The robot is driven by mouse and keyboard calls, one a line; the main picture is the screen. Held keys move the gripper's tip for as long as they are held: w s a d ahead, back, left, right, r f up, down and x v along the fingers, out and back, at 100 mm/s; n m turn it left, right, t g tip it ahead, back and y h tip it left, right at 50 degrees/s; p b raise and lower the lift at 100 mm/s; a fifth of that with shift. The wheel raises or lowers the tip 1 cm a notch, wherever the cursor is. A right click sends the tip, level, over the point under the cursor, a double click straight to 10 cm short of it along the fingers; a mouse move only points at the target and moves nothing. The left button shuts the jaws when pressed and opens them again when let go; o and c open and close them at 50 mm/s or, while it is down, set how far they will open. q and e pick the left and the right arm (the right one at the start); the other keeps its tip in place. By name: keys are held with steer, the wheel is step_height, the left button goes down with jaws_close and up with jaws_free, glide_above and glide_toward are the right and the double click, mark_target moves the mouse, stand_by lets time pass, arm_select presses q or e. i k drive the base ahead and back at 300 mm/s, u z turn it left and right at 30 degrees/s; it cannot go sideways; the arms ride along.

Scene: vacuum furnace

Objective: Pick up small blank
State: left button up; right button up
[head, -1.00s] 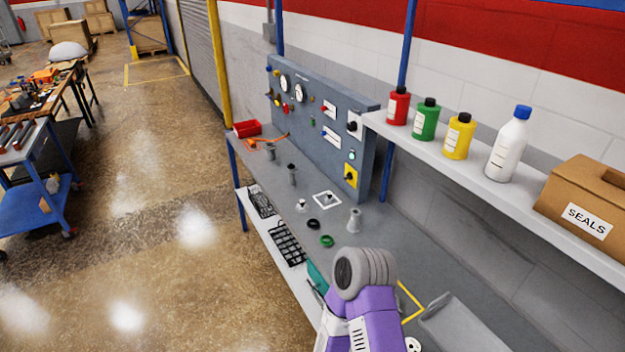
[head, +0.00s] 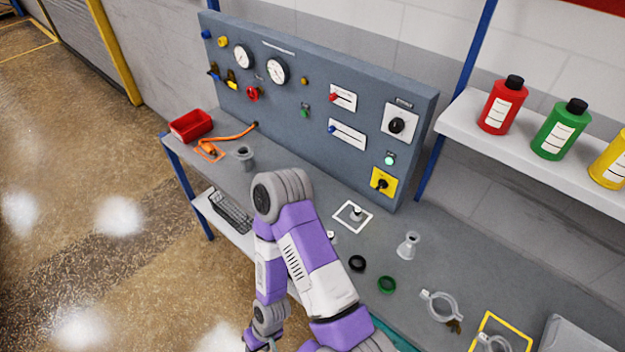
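A small grey-white piece (head: 355,213) stands inside the white-outlined square on the grey bench. A second small white piece (head: 331,235) shows just beside my purple arm, partly hidden. I cannot tell which of the two is the small blank. One arm of mine rises from the bottom, bends over the bench's front and comes down at the left of the bend. Its gripper (head: 262,345) is at the bottom edge, mostly cut off, well away from both pieces. Its fingers cannot be made out. No other gripper shows.
On the bench (head: 465,265) are a grey flanged fitting (head: 408,246), a black ring (head: 357,263), a green ring (head: 387,284) and a metal clamp (head: 440,306). Another fitting (head: 243,156) and a red bin (head: 190,125) are farther left. A control panel (head: 310,95) stands behind.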

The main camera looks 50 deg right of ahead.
mark_target(357, 215)
steer(key=i, duration=1.8)
steer(key=z, duration=3.5)
